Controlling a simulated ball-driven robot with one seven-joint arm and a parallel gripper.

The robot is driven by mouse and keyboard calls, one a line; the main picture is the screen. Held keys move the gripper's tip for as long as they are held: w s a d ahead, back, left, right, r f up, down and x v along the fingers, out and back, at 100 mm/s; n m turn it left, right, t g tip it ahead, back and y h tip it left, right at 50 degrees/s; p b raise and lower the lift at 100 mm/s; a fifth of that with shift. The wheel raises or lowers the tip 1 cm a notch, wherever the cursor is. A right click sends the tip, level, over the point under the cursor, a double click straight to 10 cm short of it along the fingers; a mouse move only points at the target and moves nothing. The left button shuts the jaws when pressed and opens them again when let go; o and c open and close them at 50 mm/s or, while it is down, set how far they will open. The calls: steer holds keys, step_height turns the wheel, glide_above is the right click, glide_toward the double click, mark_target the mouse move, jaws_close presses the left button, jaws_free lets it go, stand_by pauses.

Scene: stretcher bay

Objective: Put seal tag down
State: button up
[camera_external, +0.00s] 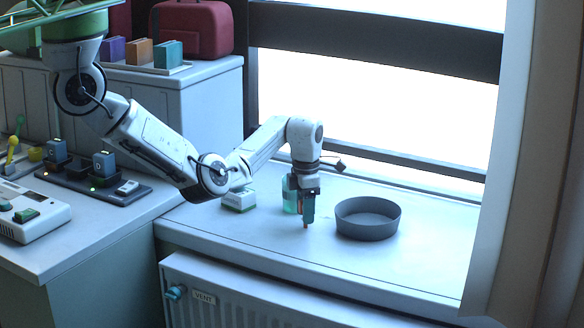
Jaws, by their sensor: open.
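My gripper (306,212) points down just above or at the white sill, left of a round grey dish. Its jaws are open, though the gap between the fingers is hard to see from this side. A small orange piece (306,226) shows at the fingertips, at sill level. It may be the seal tag, but it is too small to tell, and I cannot tell whether it touches the fingers. No other likely seal tag is clear in view.
The grey dish (349,222) looks empty. A translucent teal container (289,197) stands close behind my gripper, partly hidden. A small white and green box (239,201) sits farther left. The sill (265,235) is clear in front. A radiator (260,305) is below.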

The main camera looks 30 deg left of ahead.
step_height(320, 180, up, 11)
steer(key=shift+f+b, duration=0.1)
steer(key=shift+b, duration=0.4)
